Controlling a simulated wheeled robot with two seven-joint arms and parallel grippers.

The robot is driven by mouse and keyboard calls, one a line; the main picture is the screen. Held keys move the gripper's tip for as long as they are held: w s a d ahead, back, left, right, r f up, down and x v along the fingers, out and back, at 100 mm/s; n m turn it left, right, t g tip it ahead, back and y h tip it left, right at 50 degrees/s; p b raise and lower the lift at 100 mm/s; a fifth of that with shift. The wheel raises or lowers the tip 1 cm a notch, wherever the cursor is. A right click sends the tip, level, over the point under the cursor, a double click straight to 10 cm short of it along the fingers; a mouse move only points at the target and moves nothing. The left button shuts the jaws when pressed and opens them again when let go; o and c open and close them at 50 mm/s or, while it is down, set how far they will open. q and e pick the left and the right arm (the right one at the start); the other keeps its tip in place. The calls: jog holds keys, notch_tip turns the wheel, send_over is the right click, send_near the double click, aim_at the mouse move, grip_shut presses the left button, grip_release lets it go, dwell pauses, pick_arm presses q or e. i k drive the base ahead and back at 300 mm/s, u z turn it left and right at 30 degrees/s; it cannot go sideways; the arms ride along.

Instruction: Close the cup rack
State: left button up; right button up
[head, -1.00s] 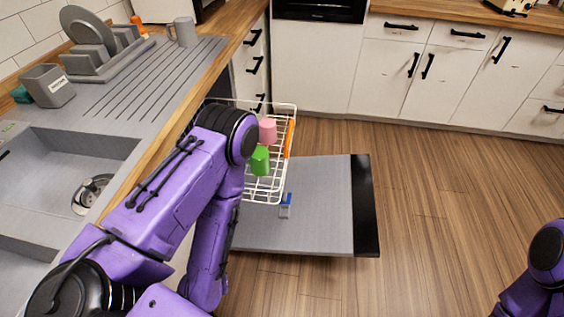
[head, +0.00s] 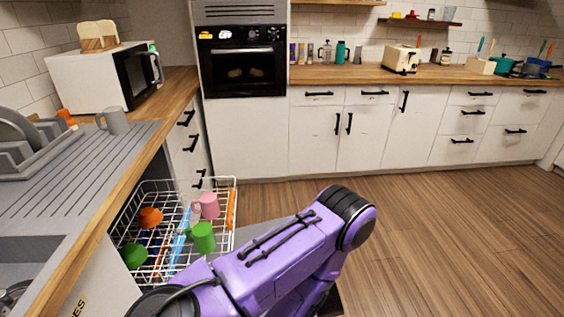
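The white wire cup rack (head: 236,183) is pulled out from under the counter at the lower left of the head view. It holds a pink mug (head: 207,205), a green mug (head: 202,238), an orange cup (head: 150,218) and a dark green cup (head: 134,256). My purple arm comes in from the bottom and bends just right of the rack, covering its near right part. Neither gripper is in view, so I cannot see whether either is open or touches the rack.
The lowered grey door (head: 262,240) lies beneath the rack, mostly hidden by my arm. The counter edge (head: 118,208) runs along the left. A grey mug (head: 113,121) stands on the drainboard. The wooden floor (head: 440,240) is clear on the right.

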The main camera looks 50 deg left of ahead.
aim_at(231, 197)
jog(key=z, duration=0.1)
jog(key=i, duration=0.5)
jog(key=u, duration=3.05)
jog(key=k, duration=1.1)
jog(key=z, duration=0.6)
jog(key=i, duration=1.75)
jog(key=u, duration=0.75)
